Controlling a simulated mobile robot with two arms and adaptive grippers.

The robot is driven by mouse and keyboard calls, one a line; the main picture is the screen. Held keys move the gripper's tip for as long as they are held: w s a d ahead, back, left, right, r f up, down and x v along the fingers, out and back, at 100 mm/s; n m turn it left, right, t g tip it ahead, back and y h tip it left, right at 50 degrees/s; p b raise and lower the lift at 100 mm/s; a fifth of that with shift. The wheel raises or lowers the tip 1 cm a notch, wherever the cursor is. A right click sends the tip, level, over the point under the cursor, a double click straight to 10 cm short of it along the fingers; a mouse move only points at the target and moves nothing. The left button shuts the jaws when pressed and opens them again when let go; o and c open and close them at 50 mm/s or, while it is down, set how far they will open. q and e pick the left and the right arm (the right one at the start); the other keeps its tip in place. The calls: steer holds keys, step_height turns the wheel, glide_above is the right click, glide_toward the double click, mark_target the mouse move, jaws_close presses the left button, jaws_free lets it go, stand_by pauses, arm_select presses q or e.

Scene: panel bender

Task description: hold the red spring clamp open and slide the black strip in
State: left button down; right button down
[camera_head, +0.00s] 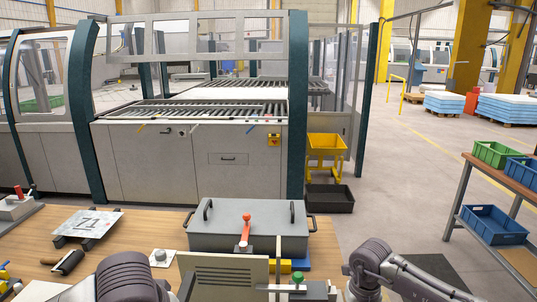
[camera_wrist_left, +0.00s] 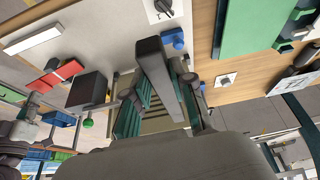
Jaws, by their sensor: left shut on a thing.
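A red upright handle (camera_head: 246,228) stands in front of the grey lidded box in the head view; it may be part of the red spring clamp, whose jaws I cannot make out. A flat red piece (camera_wrist_left: 57,77) lies beside a dark block (camera_wrist_left: 87,91) in the left wrist view. My left gripper (camera_wrist_left: 164,88) shows there, shut with a long dark grey bar (camera_wrist_left: 152,68) between its fingers. I cannot tell whether this bar is the black strip. In the head view my left gripper is hidden. My right arm enters from the right, its fingertips not visible.
The grey lidded box (camera_head: 248,224) stands at the back of the wooden table (camera_head: 140,228). A beige plate (camera_head: 222,272) stands in front. A green knob (camera_head: 298,277) tops a dark block. A metal plate (camera_head: 88,224) and black roller (camera_head: 69,262) lie left.

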arm_select(q)
steer(key=w+d+f+m+g+h, duration=0.1)
steer(key=w+d+f+m+h, duration=0.3)
steer(key=w+d+m, duration=0.45)
steer(key=w+f+m+g, duration=0.1)
steer(key=f+m, duration=0.2)
steer(key=f+m+g, duration=0.1)
steer(key=f+m, duration=0.2)
steer(key=f, duration=0.1)
steer(key=w+f+m+g, duration=0.1)
steer(key=f+m, duration=0.3)
steer(key=shift+w+a+f+g+h, duration=0.1)
steer(key=shift+w+g+h, duration=0.2)
steer(key=shift+f, duration=2.45)
